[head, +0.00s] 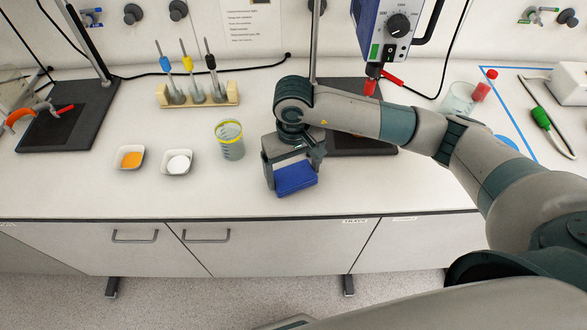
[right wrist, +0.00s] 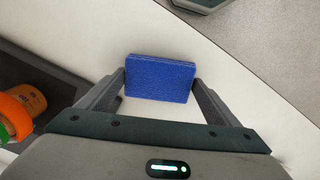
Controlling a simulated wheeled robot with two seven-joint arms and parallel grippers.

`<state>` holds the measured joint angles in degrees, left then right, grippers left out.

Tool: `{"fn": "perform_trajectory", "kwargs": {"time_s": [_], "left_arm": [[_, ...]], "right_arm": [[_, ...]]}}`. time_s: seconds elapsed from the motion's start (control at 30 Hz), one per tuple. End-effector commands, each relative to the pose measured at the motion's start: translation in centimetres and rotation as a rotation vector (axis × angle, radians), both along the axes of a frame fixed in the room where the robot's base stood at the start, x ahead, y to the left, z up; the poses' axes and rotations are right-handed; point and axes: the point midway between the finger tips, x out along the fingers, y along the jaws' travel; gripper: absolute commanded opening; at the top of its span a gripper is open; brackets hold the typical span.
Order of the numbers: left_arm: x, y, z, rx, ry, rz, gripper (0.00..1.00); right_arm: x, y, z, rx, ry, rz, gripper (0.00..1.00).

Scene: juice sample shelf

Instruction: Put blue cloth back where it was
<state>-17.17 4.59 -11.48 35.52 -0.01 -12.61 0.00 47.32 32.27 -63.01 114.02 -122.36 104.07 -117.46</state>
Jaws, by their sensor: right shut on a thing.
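The blue cloth (head: 296,179) is a folded, flat blue pad near the front edge of the bench, left of the black stand base. My right gripper (head: 293,169) reaches down over it and is shut on it, with one finger at each side. In the right wrist view the cloth (right wrist: 160,78) sits between the two fingertips, over white bench top. I cannot tell whether the cloth touches the bench. My left gripper is not in view.
A beaker with a yellow rim (head: 230,140) stands left of the cloth, beside two small dishes, one orange (head: 131,158) and one white (head: 177,162). A pipette rack (head: 198,96) is behind. A blue-outlined area (head: 511,110) lies at right.

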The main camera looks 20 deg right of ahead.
Motion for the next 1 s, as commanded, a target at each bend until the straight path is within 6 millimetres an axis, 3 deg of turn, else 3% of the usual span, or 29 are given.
{"fn": "perform_trajectory", "kwargs": {"time_s": [0.3,0.33,0.37,0.83,1.0], "left_arm": [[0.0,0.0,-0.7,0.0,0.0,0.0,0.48],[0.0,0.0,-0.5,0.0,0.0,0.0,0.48],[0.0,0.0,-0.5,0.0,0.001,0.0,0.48],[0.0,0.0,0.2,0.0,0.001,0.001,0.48],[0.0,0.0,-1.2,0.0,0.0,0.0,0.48]], "right_arm": [[0.0,0.0,-0.4,0.0,0.0,0.0,0.64],[0.0,0.0,-0.3,0.0,0.001,0.0,0.92],[0.0,0.0,-0.2,0.0,0.001,0.0,0.99],[0.0,0.0,0.2,0.0,0.001,0.0,1.0],[0.1,0.0,1.5,0.001,-0.003,0.001,1.0]]}}
